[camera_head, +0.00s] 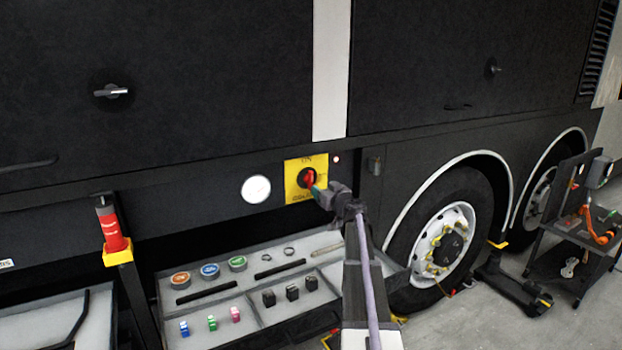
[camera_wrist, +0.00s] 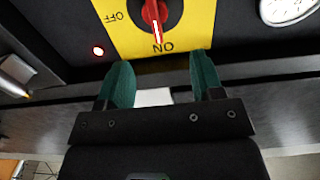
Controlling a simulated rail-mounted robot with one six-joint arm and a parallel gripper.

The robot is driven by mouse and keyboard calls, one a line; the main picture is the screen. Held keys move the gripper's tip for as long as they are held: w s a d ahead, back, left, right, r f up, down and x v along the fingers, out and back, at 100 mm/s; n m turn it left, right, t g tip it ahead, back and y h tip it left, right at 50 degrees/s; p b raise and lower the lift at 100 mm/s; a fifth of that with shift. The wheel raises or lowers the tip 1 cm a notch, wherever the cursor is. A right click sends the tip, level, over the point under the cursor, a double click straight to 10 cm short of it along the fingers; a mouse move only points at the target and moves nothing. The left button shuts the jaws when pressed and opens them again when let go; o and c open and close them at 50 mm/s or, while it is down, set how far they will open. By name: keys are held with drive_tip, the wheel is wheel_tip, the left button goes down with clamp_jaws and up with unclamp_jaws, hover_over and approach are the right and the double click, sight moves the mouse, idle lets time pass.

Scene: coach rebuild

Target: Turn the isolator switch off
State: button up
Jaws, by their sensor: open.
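The isolator switch is a red rotary knob (camera_head: 308,179) on a yellow plate (camera_head: 292,192) low on the black coach side. In the wrist view the red knob (camera_wrist: 155,14) shows at the top edge, partly cut off, and its white line points to the word ON. The word OFF is on the left of the plate (camera_wrist: 120,38) in that view. My gripper (camera_head: 318,190) is in front of the plate, close to the knob's lower right. In the wrist view my gripper (camera_wrist: 162,72) is open, its green fingers apart with nothing between them and the knob beyond their tips.
A lit red lamp (camera_head: 336,159) is beside the plate, and a round white gauge (camera_head: 256,189) is to its left. A grey tray (camera_head: 245,290) with tins and small blocks lies below. A post with a red-and-grey cylinder (camera_head: 109,226) stands at left.

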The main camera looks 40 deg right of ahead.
sight(312, 180)
drive_tip(key=w, duration=0.3)
drive_tip(key=w+d, duration=0.1)
drive_tip(key=w, duration=0.3)
drive_tip(key=w+d, duration=0.1)
drive_tip(key=w, duration=0.2)
drive_tip(key=shift+w+d+f, duration=0.15)
drive_tip(key=shift+w+d, duration=0.05)
drive_tip(key=shift+w, duration=0.1)
drive_tip(key=shift+c, duration=0.3)
drive_tip(key=c, duration=0.8)
